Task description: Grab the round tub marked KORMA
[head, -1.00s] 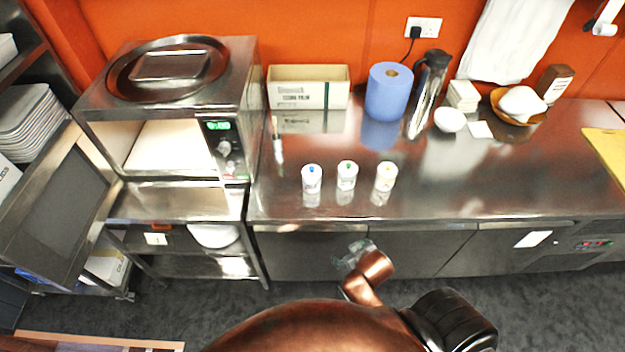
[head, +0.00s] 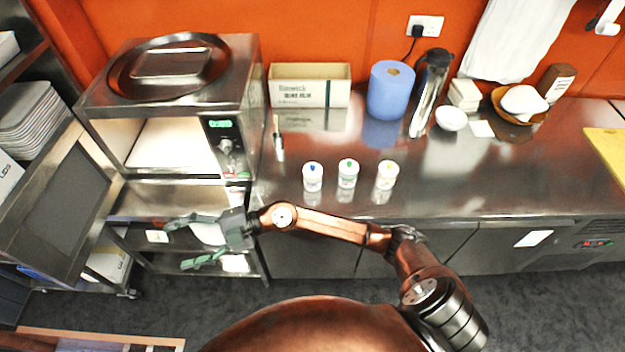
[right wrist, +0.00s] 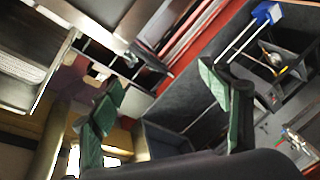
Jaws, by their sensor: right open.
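Three small white round tubs stand in a row on the steel counter in the head view. The left tub (head: 313,177) has a blue mark on its lid, the middle tub (head: 348,173) a green one, the right tub (head: 386,175) a yellow one. Their labels are too small to read, so I cannot tell which is KORMA. My right gripper (head: 190,243) is open and empty, left of and below the tubs, in front of the shelf stand under the oven. Its green-padded fingers also show spread in the right wrist view (right wrist: 168,105), with no tub between them. My left gripper is not in view.
The oven (head: 170,110) stands left of the counter. Behind the tubs are a cardboard box (head: 310,93), a blue paper roll (head: 390,92) and a steel flask (head: 428,95). The counter (head: 480,185) is clear around and right of the tubs.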

